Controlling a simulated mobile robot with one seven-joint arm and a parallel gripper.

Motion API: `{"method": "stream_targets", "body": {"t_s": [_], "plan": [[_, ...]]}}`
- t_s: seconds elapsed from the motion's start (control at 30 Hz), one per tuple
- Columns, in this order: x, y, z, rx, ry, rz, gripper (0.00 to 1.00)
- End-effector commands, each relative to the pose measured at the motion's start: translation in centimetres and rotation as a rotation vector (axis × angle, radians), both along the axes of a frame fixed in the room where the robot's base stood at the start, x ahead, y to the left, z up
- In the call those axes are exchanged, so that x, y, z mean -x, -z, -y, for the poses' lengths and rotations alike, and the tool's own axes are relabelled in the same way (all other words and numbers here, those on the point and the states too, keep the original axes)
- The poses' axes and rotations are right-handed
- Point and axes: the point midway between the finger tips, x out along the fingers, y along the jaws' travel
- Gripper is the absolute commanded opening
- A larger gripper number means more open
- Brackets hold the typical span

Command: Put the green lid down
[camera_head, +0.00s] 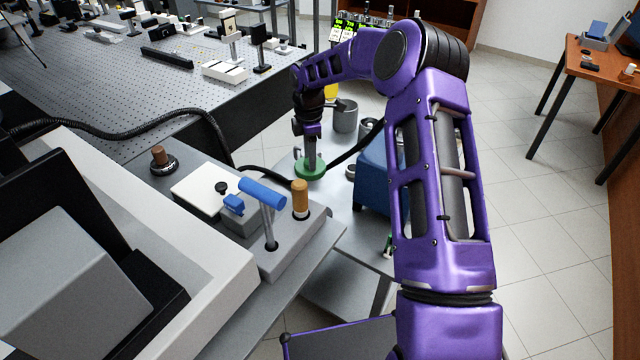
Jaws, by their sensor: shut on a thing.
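The green lid (310,169) is a flat round disc over the grey metal table (345,222), in the middle of the view. My gripper (309,156) comes down on it from above and is shut on its top. My purple arm reaches in from the right. I cannot tell whether the lid's underside touches the tabletop or hangs just above it.
A blue box (374,180) stands right of the lid, and a grey metal pot (345,115) stands behind it. A black hose runs close by. A grey block with a blue-handled lever (262,194) and a wooden-topped knob (300,198) is at the front left.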

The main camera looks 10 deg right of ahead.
Motion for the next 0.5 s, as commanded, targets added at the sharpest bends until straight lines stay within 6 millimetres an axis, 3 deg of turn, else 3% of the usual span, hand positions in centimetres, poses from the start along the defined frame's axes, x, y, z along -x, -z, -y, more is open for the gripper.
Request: {"method": "stream_targets", "body": {"t_s": [0.03,0.2,0.5], "plan": [[-1.0,1.5,0.0,-0.003,-0.086,-0.001,0.0],[-2.9,3.6,0.6,0.002,-0.323,-0.003,0.0],[-3.7,6.1,1.0,0.005,-0.446,-0.007,0.0]]}}
